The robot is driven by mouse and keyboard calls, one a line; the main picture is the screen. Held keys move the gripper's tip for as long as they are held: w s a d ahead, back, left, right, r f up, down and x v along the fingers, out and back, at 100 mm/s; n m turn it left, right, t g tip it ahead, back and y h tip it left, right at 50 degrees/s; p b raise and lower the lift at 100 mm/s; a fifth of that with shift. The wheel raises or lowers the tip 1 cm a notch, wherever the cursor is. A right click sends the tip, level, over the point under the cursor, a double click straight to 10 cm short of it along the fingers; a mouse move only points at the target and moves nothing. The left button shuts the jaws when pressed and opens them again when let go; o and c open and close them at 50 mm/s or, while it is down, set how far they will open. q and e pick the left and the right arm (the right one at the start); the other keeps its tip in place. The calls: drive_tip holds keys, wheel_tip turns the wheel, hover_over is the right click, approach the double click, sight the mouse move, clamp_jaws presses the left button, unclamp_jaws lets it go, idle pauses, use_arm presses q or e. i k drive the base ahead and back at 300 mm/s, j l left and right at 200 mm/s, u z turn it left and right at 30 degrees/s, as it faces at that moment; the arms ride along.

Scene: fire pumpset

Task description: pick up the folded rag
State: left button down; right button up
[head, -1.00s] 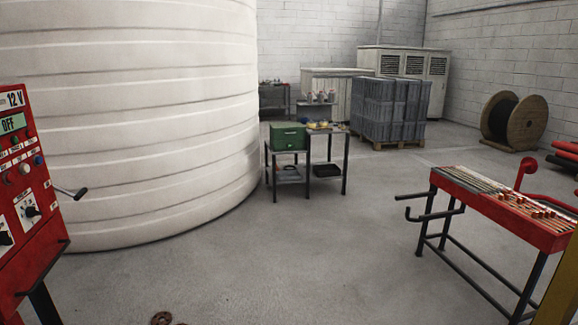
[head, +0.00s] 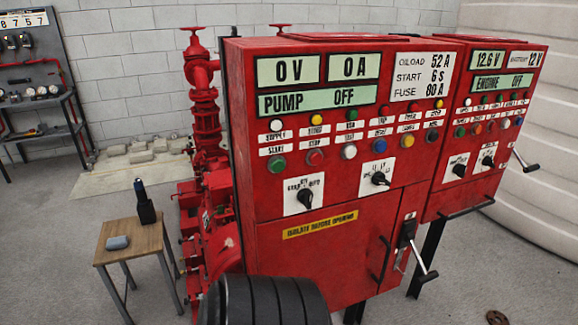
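A small folded grey-blue cloth, which looks like the folded rag (head: 117,242), lies on the top of a wooden stool (head: 137,238) at the lower left of the head view. It sits on the left part of the stool top. A dark upright bottle-like object (head: 145,203) stands on the same top, to the right of and behind the cloth, apart from it.
A red pump control cabinet (head: 325,170) fills the middle, with a second red cabinet (head: 485,120) at right. Red pump pipework (head: 205,110) stands behind the stool. The floor left of the stool is clear.

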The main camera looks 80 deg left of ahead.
sight(119, 242)
drive_tip(key=u, duration=3.85)
